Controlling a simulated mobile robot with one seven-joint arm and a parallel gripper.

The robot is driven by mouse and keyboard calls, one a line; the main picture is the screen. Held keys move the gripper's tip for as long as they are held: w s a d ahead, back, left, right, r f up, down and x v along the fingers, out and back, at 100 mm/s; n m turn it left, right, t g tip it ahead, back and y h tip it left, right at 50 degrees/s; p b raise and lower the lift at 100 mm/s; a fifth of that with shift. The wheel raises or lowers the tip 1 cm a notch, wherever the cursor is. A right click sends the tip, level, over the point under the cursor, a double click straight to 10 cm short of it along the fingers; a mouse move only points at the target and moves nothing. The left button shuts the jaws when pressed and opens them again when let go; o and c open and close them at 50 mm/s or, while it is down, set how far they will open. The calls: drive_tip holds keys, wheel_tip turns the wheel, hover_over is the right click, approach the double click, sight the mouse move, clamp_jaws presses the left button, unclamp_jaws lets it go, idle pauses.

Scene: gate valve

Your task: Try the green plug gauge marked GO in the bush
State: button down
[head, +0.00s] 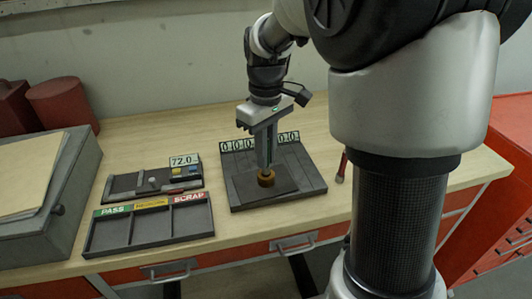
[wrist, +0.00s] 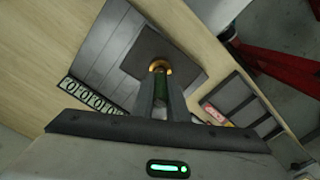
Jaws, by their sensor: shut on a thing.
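The brass bush (head: 266,179) stands on a dark square pad on the grey slatted plate (head: 305,165). It also shows in the wrist view (wrist: 161,65) just beyond my fingertips. My gripper (head: 266,163) points down over the bush and is shut on the green plug gauge (wrist: 161,98), which shows between the fingers. The gauge's lower end is in line with the bush and meets it in the picture. I cannot tell how far it sits in the bore. The GO marking is not readable.
A three-compartment tray (head: 150,229) with PASS, a yellow label and SCRAP stands at the left front. Behind it is a dark rack (head: 125,184) with a 72.0 sign (head: 184,161). A red-handled tool (head: 342,167) lies right of the plate. A grey box (head: 75,190) stands far left.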

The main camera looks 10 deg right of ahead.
drive_tip(key=shift+f+b, duration=0.8)
drive_tip(key=shift+f, duration=0.45)
idle(0.8)
drive_tip(key=shift+r, duration=0.2)
idle(0.8)
drive_tip(key=shift+r+p, duration=1.4)
drive_tip(key=shift+p, duration=0.05)
drive_tip(key=shift+r, duration=0.2)
drive_tip(key=shift+r+p, duration=2.15)
drive_tip(key=shift+r, duration=0.25)
